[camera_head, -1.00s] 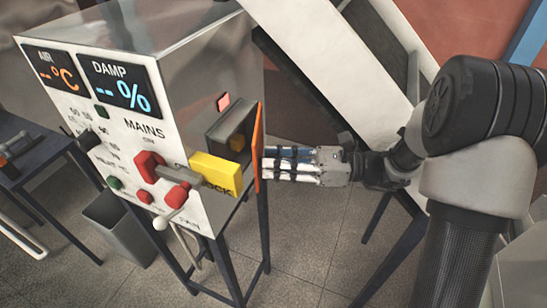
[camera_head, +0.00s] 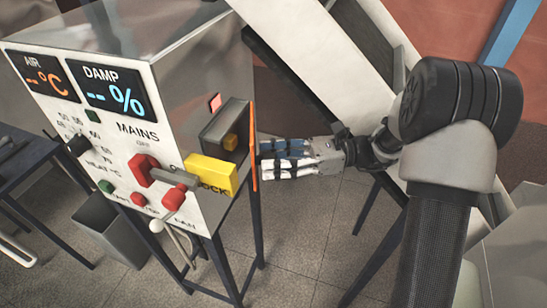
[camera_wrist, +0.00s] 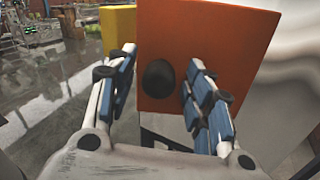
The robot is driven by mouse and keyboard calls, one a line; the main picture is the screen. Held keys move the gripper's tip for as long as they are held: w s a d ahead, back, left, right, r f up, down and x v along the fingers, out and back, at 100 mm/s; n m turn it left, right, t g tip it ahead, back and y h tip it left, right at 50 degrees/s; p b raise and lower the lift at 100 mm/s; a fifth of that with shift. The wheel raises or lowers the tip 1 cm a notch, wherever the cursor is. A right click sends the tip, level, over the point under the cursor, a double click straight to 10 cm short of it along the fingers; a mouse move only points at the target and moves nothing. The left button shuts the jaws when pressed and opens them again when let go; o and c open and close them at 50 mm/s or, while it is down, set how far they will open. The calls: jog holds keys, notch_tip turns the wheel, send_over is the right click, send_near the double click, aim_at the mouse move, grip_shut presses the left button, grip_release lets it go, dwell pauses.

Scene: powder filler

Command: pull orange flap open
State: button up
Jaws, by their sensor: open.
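The orange flap (camera_head: 254,145) shows nearly edge-on in the head view, upright at the outer side of a dark box (camera_head: 226,122) on the machine's side wall. I cannot tell how far it stands open. In the wrist view the flap (camera_wrist: 215,45) faces me, with a black round knob (camera_wrist: 158,77) on it. My gripper (camera_head: 262,158) is just right of the flap, pointing at it. In the wrist view its spread fingers (camera_wrist: 160,62) stand to the left and right of the knob, with gaps between. Contact with the flap is unclear.
The machine's front panel (camera_head: 135,128) has displays, red switches and a yellow block (camera_head: 210,173) that juts out near the flap. A pale slanted panel (camera_head: 310,75) stands behind my gripper. A grey bin (camera_head: 110,230) is at lower left. Floor below my gripper is partly clear.

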notch_tip(320, 180, up, 10)
dwell(0.7)
jog(key=shift+c, duration=0.2)
